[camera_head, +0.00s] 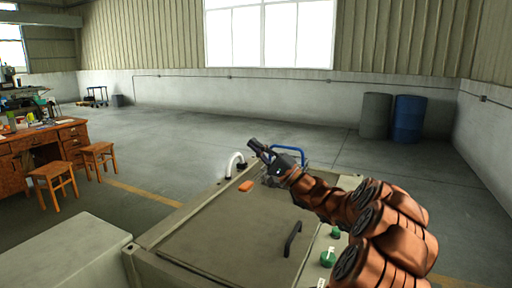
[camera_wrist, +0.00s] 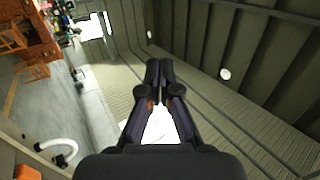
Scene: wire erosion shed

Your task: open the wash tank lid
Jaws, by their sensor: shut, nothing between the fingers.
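The wash tank lid (camera_head: 235,238) is a flat grey-brown panel on top of a pale tank (camera_head: 141,262). It lies flat and looks closed. A dark bar handle (camera_head: 292,239) stands on the lid near its right edge. My gripper (camera_head: 254,145) is at the end of my orange arm, above the far end of the tank, well away from the handle. It is shut and empty, and its closed fingers (camera_wrist: 159,70) point up toward the walls in the wrist view. The handle is not in the wrist view.
A white curved pipe (camera_head: 235,162), an orange block (camera_head: 246,186) and a blue tube frame (camera_head: 290,150) are at the tank's far end. Green knobs (camera_head: 328,257) sit right of the handle. Stools (camera_head: 52,180) and a wooden desk (camera_head: 40,140) stand left. Open floor lies behind the tank.

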